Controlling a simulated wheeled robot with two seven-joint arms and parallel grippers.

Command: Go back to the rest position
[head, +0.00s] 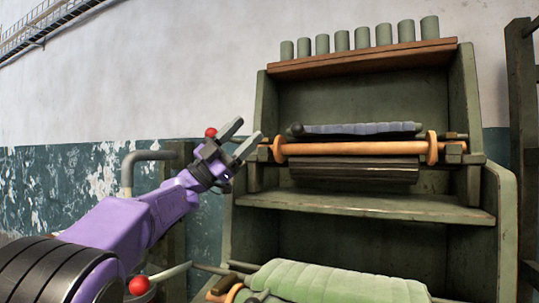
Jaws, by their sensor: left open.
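My left gripper (243,139) is at the end of the purple arm that comes in from the lower left. Its two grey fingers are spread apart with nothing between them. It is raised to the left of the green cabinet, close to the left end of the orange roller (355,148). I cannot tell whether a fingertip touches the roller's end or only overlaps it in the view. My right gripper is not in view.
A green wooden cabinet (365,208) holds the roller, with a bluish rolled cloth (362,128) behind it. Several green cylinders (341,40) stand on its top shelf. A pale green padded roll (335,284) lies below.

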